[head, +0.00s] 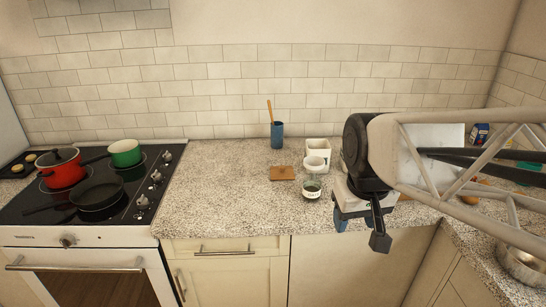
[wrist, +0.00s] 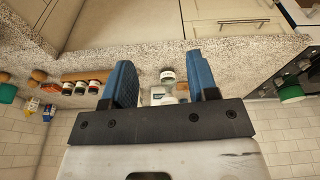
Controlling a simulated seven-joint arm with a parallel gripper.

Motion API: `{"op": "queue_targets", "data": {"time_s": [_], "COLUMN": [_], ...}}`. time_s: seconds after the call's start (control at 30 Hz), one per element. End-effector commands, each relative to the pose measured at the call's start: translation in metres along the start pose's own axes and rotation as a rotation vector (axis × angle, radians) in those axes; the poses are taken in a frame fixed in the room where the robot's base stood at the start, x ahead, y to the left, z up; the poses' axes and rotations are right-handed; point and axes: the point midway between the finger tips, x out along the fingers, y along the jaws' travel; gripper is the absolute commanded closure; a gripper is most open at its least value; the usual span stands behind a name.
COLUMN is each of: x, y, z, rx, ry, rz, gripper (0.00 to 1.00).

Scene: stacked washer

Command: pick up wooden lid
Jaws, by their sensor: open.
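The wooden lid (head: 282,173) is a small flat brown square lying on the speckled counter in the head view, left of a small glass jar (head: 312,190). I cannot make it out in the wrist view; my right-hand finger there may hide it. My gripper (head: 355,224) is to the right of the lid and nearer the counter's front edge, apart from it. Its two blue fingers also show in the wrist view, where the gripper (wrist: 160,62) is open with nothing between the fingertips touching them.
The stove (head: 140,205) with pots is at left. The counter (head: 215,195) between stove and lid is clear.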

Motion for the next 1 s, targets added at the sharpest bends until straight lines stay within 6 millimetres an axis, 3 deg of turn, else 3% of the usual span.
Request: {"op": "queue_targets", "data": {"time_s": [0.47, 1.0], "x": [0.007, 0.050], "y": [-0.001, -0.009], "z": [-0.128, -0.266], "rx": [-0.158, -0.337], "ry": [-0.046, -0.095], "rz": [-0.012, -0.032], "gripper": [0.46, 0.46]}}
